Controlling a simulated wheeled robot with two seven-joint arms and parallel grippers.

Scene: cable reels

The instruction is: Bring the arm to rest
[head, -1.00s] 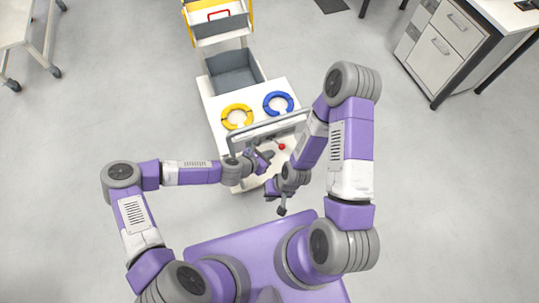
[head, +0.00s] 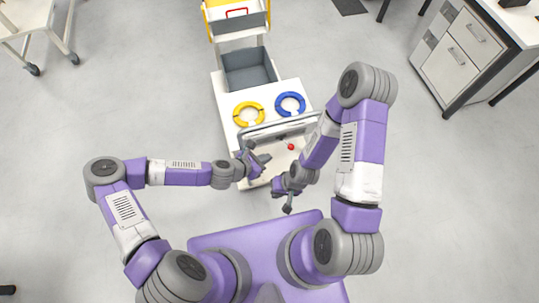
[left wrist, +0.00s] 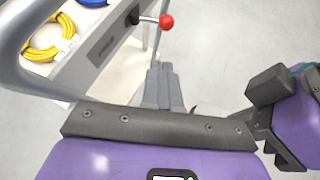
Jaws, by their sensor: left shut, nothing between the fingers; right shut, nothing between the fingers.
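My left gripper (head: 258,161) is shut and empty, in front of the near edge of a white cart (head: 225,95). In the left wrist view its fingers (left wrist: 163,85) lie together beside the cart's side. My right gripper (head: 283,197) is lower and to the right in the head view, shut and empty, close to the left one; part of it shows at the right of the left wrist view (left wrist: 275,110). Both arms are bent, with nothing held.
A yellow cable reel (head: 248,113) and a blue one (head: 290,104) lie on the cart, with a grey bin (head: 248,72) behind them. A grey handle bar (head: 280,129) and a red knob (head: 291,147) are near my grippers. A drawer cabinet (head: 458,52) stands at right.

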